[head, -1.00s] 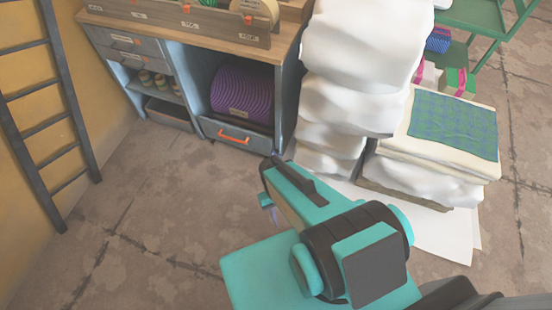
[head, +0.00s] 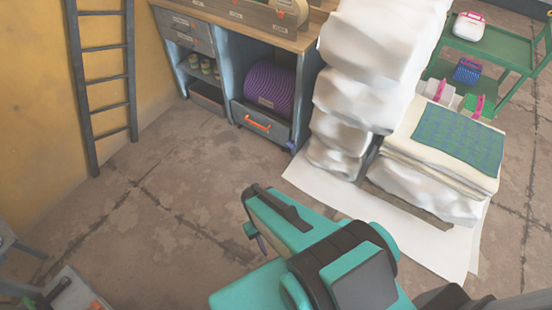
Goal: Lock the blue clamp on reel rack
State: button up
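No blue clamp can be made out in the head view. A wooden rack (head: 240,14) with white labels and a reel stands on the workbench at the top edge, cut off by the frame; I cannot tell whether it is the reel rack. My teal and black arm fills the lower middle of the view. My gripper cannot be made out; a small teal and purple part shows beneath the arm, too little to tell what it is.
A grey-blue workbench (head: 222,95) holds a purple ribbed roll (head: 268,86). Wrapped white stacks (head: 365,60) stand right of it, beside a green cart (head: 500,52). A dark ladder (head: 104,80) leans at left. A partly seen grey surface (head: 65,285) is at lower left. Floor between is clear.

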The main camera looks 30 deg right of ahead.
aim_at(291, 145)
jog(key=u, duration=0.2)
jog(key=k, duration=0.6)
jog(key=u, duration=0.35)
jog(key=i, duration=1.7)
jog(key=z, duration=0.5)
jog(key=i, duration=0.75)
jog(key=z, duration=0.35)
